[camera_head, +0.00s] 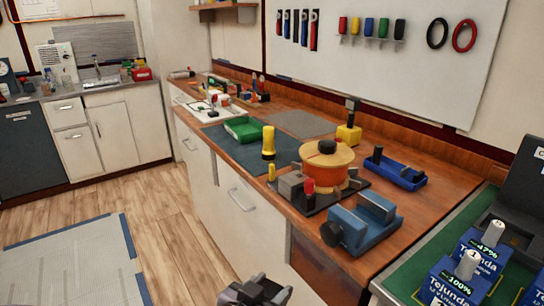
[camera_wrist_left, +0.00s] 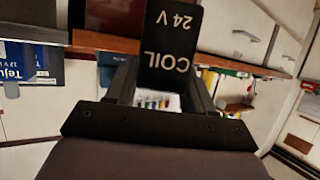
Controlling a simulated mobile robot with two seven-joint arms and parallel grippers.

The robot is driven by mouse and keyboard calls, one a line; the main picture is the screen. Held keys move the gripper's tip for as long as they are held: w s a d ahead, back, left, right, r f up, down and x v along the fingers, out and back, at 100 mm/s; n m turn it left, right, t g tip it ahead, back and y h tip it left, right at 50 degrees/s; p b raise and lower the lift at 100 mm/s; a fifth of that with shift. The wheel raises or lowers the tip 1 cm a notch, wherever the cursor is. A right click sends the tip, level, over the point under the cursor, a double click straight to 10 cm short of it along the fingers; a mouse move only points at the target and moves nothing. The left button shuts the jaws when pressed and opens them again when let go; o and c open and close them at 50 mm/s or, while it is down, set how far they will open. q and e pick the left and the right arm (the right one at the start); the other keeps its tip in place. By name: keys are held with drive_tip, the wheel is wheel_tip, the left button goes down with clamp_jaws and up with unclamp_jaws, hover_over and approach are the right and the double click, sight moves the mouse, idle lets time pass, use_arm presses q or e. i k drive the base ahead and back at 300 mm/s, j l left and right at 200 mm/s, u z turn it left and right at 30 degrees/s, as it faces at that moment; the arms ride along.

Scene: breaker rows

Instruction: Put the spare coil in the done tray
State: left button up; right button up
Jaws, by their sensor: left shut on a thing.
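My left gripper (camera_head: 255,291) shows at the bottom edge of the head view, low in front of the bench. In the left wrist view its fingers are shut on the spare coil (camera_wrist_left: 172,42), a black block with white lettering "COIL 24V". In the head view I cannot tell the coil apart from the dark gripper. A green tray (camera_head: 243,129) lies at the back left of the bench and a blue tray (camera_head: 407,178) with a dark piece in it at the right. I can read no label showing which is the done tray. My right gripper is not in view.
On the wooden bench stand a yellow cylinder (camera_head: 268,142), an orange round device (camera_head: 324,165) with a black knob and a blue vise (camera_head: 361,222) at the front edge. Battery boxes (camera_head: 453,284) stand on a green surface at the right. A grey mat (camera_head: 299,123) is bare.

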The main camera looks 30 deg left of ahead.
sight(246, 131)
drive_tip(key=j+z, duration=0.3)
drive_tip(key=i+j+z, duration=0.1)
drive_tip(key=z, duration=0.25)
drive_tip(key=j+z, duration=0.15)
drive_tip(key=j, duration=0.3)
drive_tip(key=k+j+z, duration=0.15)
drive_tip(key=j, duration=0.35)
drive_tip(key=j+z, duration=0.2)
drive_tip(key=j, duration=0.25)
drive_tip(key=k+j, duration=0.1)
drive_tip(key=j, duration=0.8)
drive_tip(key=k+j, duration=0.15)
drive_tip(key=j, duration=0.25)
drive_tip(key=j+z, duration=0.1)
drive_tip(key=j, duration=0.35)
drive_tip(key=k+j, duration=0.15)
drive_tip(key=j, duration=0.3)
drive_tip(key=k+j, duration=0.1)
drive_tip(key=j, duration=0.35)
